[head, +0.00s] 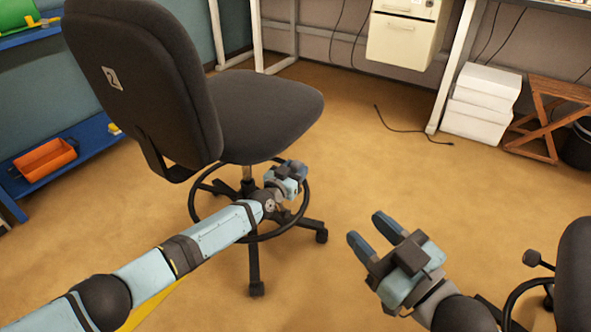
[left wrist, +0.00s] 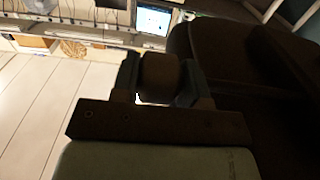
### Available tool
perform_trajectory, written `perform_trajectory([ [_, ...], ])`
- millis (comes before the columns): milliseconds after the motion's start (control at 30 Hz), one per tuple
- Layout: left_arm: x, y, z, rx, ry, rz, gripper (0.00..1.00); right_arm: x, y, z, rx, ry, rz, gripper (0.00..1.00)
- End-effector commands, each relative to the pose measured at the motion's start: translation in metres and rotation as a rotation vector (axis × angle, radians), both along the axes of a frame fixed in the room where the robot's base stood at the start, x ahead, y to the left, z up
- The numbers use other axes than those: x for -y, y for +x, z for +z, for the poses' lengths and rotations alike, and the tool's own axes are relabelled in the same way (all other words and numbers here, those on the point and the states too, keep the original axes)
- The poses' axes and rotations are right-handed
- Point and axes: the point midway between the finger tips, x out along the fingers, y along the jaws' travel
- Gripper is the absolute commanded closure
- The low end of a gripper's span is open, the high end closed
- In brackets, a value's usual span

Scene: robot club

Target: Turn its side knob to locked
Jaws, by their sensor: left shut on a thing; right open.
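A dark grey swivel chair (head: 255,115) with a number 2 label (head: 112,78) on its back stands left of centre. My left gripper (head: 295,168) is under the front right side of its seat, above the foot ring. In the left wrist view my left gripper (left wrist: 160,75) is shut on a dark rounded knob (left wrist: 159,72), one finger on each side. The chair's dark underside (left wrist: 225,65) fills the right of that view. In the head view the knob is hidden behind the gripper. My right gripper (head: 366,232) is open and empty over the floor.
A second chair (head: 575,275) with a side knob (head: 532,258) stands at the right edge. A blue shelf (head: 85,140) with an orange bin (head: 45,160) is at left. White boxes (head: 480,105) and a wooden stand (head: 545,115) are at back right. The middle floor is clear, except a cable.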

Motion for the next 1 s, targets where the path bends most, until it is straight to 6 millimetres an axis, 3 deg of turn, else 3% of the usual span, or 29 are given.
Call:
perform_trajectory([
  [67, 0.0, 0.0, 0.006, -0.018, 0.012, 0.001, 0.83, -0.001, 0.0, 0.011, -0.022, 0.012, 0.005, 0.57],
  [167, 0.0, 0.0, 0.01, -0.053, 0.037, 0.001, 0.83, -0.007, -0.01, 0.002, -0.16, 0.089, 0.001, 0.57],
  [400, 0.0, 0.0, 0.011, -0.16, 0.116, 0.001, 0.83, -0.016, -0.026, 0.016, -0.302, 0.219, 0.004, 0.57],
  [700, -0.001, 0.0, 0.007, -0.28, 0.204, 0.002, 0.83, -0.015, -0.03, 0.055, -0.211, 0.317, -0.012, 0.57],
  [1000, -0.001, 0.0, 0.002, -0.295, 0.215, 0.002, 0.83, -0.014, -0.03, 0.057, -0.189, 0.325, -0.014, 0.57],
])
